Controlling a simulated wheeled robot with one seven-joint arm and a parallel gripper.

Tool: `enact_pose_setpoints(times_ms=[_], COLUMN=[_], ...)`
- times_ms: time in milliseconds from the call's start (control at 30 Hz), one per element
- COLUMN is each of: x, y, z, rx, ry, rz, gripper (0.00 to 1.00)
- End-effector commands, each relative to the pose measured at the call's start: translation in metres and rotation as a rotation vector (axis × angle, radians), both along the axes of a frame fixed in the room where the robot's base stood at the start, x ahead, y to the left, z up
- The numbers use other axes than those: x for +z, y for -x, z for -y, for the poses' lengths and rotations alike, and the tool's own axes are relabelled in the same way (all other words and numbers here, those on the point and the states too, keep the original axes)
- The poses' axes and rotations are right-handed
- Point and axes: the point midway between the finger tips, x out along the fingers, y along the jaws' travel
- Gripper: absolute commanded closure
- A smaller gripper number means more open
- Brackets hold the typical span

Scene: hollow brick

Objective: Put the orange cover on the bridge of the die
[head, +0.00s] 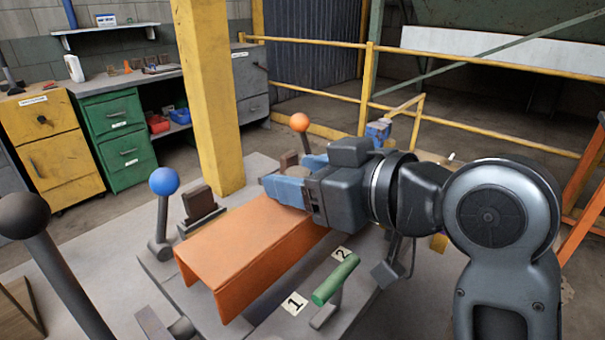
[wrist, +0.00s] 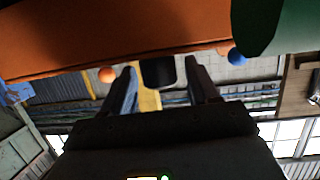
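The orange cover (head: 250,240), a long channel with a flat top and sides hanging down, sits legs-down over the grey die table (head: 165,275). Its near end is open toward the front. The bridge is not visible; I cannot tell what lies beneath the cover. My gripper (head: 292,175) is at the cover's far right end, its blue fingers apart and pointing left. The near finger overlaps the cover in the picture; contact is unclear. In the wrist view, the fingers (wrist: 162,85) are spread with nothing held, and the cover (wrist: 100,40) fills the upper left.
A blue-ball lever (head: 164,182) stands left of the cover and an orange-ball lever (head: 299,122) behind it. A green handle (head: 335,279) lies at its right, near labels 1 and 2. A dark-ball lever (head: 24,215) is at the left front. A yellow pillar (head: 207,90) rises behind.

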Motion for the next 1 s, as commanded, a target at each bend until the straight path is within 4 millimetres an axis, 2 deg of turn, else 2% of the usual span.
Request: enact_pose_setpoints(times_ms=[367, 567, 833, 1000], x=[0.004, 0.013, 0.031, 0.039], y=[0.002, 0.021, 0.059, 0.068], z=[0.002, 0.025, 0.068, 0.078], rx=[-0.001, -0.003, -0.004, -0.001], ry=[0.0, 0.0, 0.0, 0.0], rz=[0.0, 0.003, 0.003, -0.004], gripper=[0.37, 0.37, 0.37, 0.37])
